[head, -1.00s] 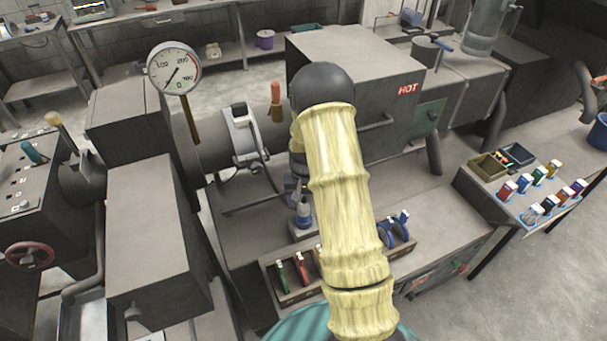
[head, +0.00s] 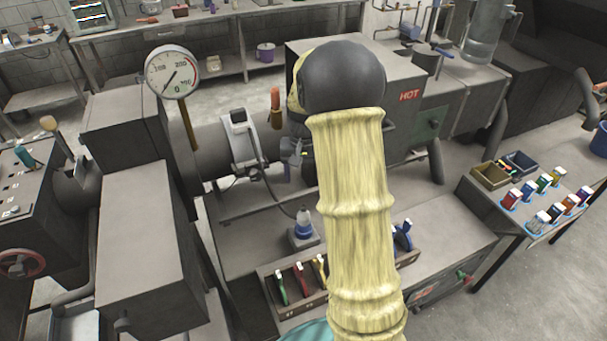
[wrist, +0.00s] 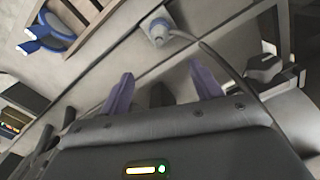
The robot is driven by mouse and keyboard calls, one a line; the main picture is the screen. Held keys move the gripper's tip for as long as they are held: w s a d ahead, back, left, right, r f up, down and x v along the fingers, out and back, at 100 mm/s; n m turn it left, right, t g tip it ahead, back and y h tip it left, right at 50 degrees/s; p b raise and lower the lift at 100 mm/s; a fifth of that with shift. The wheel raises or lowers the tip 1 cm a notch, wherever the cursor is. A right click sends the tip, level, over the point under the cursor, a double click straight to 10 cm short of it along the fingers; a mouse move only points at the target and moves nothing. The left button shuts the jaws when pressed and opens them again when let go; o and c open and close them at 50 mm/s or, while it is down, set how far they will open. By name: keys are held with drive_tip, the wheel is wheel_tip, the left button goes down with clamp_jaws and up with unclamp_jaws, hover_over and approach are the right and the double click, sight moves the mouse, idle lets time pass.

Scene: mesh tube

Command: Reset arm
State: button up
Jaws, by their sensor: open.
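My gripper (wrist: 162,88) is open and empty in the wrist view, its two purple fingers spread apart. In the head view, the gripper (head: 288,165) shows partly beside the machine's round pipe, with much of it hidden behind my arm. A blue-grey plug (head: 304,224) stands in a small square base on the bench, and a dark cable runs from it to the white clamp device (head: 238,135) on the pipe. The plug (wrist: 158,30) also shows in the wrist view, beyond the fingers and apart from them.
A wooden tray (head: 268,297) with coloured tools lies at the bench front. The grey box marked HOT (head: 408,78) stands behind my arm. A pressure gauge (head: 172,72) rises at left. A side table (head: 505,215) with coloured items is at right. Open floor lies at the lower right.

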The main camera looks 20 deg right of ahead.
idle(0.3)
drive_tip(key=s+a+r+n+t, duration=0.1)
drive_tip(key=s+a+n, duration=0.1)
drive_tip(key=s+a, duration=0.3)
drive_tip(key=s+a+n+t, duration=0.1)
drive_tip(key=s+a, duration=0.5)
drive_tip(key=s, duration=0.7)
drive_tip(key=shift+s+r+n+t, duration=0.3)
drive_tip(key=shift+s+r+n, duration=0.1)
drive_tip(key=shift+n, duration=0.4)
